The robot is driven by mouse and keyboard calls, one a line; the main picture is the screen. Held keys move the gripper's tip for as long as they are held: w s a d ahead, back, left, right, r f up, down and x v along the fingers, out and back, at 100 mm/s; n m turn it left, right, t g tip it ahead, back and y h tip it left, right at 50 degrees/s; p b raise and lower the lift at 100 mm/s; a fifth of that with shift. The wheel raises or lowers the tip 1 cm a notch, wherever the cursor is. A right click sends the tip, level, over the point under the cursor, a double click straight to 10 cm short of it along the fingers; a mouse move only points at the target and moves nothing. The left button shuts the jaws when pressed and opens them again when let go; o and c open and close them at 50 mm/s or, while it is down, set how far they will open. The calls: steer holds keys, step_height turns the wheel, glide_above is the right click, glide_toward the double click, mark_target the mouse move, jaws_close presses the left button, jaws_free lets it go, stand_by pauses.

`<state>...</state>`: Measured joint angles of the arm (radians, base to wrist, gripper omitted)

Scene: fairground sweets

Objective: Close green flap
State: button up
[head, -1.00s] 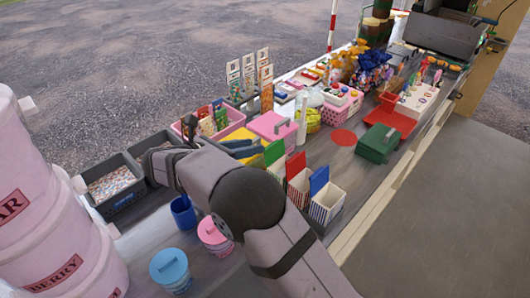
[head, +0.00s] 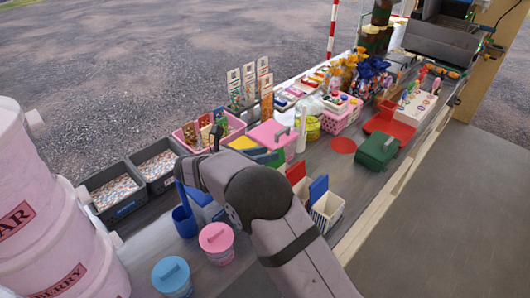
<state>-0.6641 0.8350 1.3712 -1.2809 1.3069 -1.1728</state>
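The green flap (head: 270,158) stands raised in the head view, close behind my arm's elbow. Only its upper part shows, and the box below it is hidden by my arm. The raised red flap (head: 296,172) and raised blue flap (head: 318,187) stand to its right, with a striped box (head: 327,212) under the blue one. My arm crosses in front of this row, and its wrist end is to the left of the green flap.
Pink (head: 216,240) and light-blue (head: 172,276) tubs and a blue cup (head: 185,222) stand near my arm. Grey bins (head: 120,208) are at the left. A pink box (head: 269,134) is behind the flaps; a green box (head: 377,148) is to the right.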

steer(key=shift+d, duration=0.1)
jaws_close()
steer(key=shift+s+d+m+b, duration=0.15)
steer(key=shift+m+b, duration=0.15)
steer(key=shift+b, duration=0.25)
steer(key=s+d+m+t+b, duration=0.1)
steer(key=b, duration=0.3)
steer(key=s+d+m+y+b, duration=0.1)
steer(key=m+b, duration=0.1)
steer(key=b, duration=0.3)
steer(key=s+d+m+t+y+b, duration=0.1)
steer(key=b, duration=0.3)
steer(key=shift+s+d+f+m+t, duration=0.25)
steer(key=shift+f+m+t, duration=0.05)
steer(key=shift+f+m, duration=0.1)
steer(key=shift+s+b, duration=0.1)
steer(key=shift+b, duration=0.2)
steer(key=shift+d+f, duration=0.1)
